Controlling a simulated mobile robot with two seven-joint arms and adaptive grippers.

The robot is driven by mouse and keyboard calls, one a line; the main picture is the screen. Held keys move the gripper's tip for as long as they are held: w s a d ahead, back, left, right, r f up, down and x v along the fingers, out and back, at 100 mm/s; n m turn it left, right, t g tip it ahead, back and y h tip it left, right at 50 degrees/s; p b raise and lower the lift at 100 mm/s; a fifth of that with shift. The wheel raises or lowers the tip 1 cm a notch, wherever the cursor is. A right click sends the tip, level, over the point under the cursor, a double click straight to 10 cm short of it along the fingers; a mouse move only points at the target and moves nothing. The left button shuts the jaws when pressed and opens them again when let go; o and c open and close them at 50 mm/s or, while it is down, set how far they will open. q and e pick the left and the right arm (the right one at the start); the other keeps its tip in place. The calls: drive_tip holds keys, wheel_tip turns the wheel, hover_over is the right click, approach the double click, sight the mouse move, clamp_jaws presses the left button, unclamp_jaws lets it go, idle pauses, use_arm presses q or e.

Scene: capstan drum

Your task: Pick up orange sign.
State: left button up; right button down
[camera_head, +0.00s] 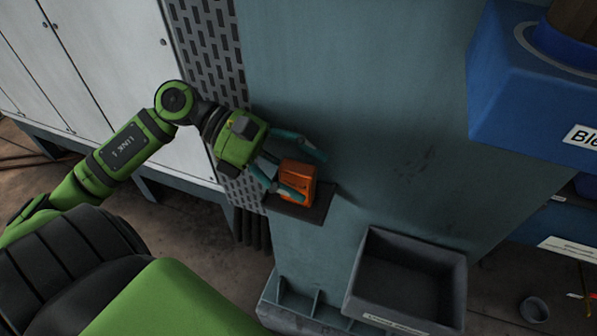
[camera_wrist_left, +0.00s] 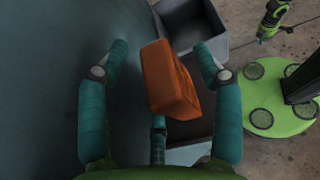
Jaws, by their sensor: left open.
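The orange sign (camera_head: 298,178) is a small block on a dark ledge (camera_head: 321,204) fixed to the grey-blue column. My left gripper (camera_head: 308,176) is open, with its teal fingers spread on either side of the sign. In the left wrist view the sign (camera_wrist_left: 168,80) stands between the open fingers (camera_wrist_left: 160,48), looking tilted. Part of the sign's lower side is hidden by a finger in the head view. My right gripper cannot be made out.
The grey-blue column (camera_head: 350,90) rises close behind the sign. A grey open bin (camera_head: 410,275) is below right of the ledge. A perforated panel (camera_head: 208,55) and white cabinets (camera_head: 95,45) stand at left. A blue housing (camera_head: 530,105) juts out at upper right.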

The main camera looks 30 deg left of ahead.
use_arm(q)
drive_tip(key=c, duration=1.3)
